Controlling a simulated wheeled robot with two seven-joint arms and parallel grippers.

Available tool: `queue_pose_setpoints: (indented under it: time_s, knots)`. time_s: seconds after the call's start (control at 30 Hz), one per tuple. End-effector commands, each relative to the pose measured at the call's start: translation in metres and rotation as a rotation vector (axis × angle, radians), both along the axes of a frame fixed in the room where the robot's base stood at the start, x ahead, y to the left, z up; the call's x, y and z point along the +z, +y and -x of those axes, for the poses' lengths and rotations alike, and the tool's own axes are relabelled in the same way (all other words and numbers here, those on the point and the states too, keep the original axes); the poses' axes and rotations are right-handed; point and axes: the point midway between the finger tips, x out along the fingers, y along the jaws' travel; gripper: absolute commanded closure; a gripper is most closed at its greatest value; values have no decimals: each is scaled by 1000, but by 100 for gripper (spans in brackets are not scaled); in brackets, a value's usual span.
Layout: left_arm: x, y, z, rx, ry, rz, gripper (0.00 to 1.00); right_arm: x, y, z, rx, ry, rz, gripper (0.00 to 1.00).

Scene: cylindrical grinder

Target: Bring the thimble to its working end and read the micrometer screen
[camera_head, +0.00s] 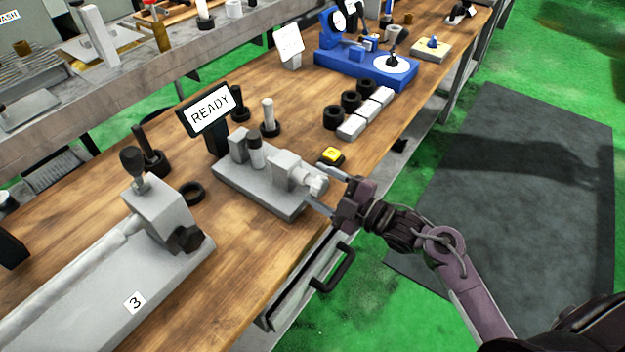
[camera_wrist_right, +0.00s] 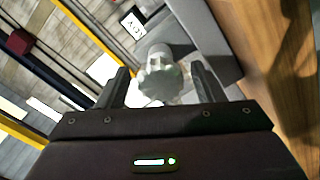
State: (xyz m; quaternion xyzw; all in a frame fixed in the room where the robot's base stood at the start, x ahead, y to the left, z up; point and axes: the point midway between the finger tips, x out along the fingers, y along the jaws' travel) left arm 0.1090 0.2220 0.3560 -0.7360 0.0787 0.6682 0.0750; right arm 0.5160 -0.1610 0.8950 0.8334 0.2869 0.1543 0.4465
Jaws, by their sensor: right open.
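The micrometer (camera_head: 262,185) is a grey bench fixture on the wooden bench, with a cylindrical part standing between its blocks. Its thimble (camera_head: 316,186) is the pale knob at its right end; it also shows in the right wrist view (camera_wrist_right: 160,78) with a lobed rim. The screen (camera_head: 211,109) behind the micrometer reads "READY". My right gripper (camera_head: 327,189) is open at the thimble. In the wrist view its two fingers (camera_wrist_right: 160,86) stand on either side of the thimble, with visible gaps. My left gripper is not in view.
A yellow button (camera_head: 332,156) sits just behind the thimble. Black rings and pale blocks (camera_head: 365,115) lie farther back. A blue gauge stand (camera_head: 366,62) is beyond. A grey machine marked 3 (camera_head: 100,290) fills the front left. A drawer handle (camera_head: 333,268) juts below the bench edge.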

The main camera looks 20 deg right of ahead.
Motion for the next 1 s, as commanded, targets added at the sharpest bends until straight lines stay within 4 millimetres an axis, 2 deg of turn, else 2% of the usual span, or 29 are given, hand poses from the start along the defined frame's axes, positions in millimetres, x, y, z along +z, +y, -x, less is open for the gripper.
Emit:
queue_pose_setpoints:
  time_s: [0.2,0.5,0.83,1.0]
  knots:
    - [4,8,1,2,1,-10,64,0,12,-17,-2,1,-1,39]
    - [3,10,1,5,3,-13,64,-1,14,-18,-2,1,0,40]
    - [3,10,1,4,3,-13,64,-1,13,-18,-2,1,0,83]
    - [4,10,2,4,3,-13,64,-1,13,-18,-1,7,-6,84]
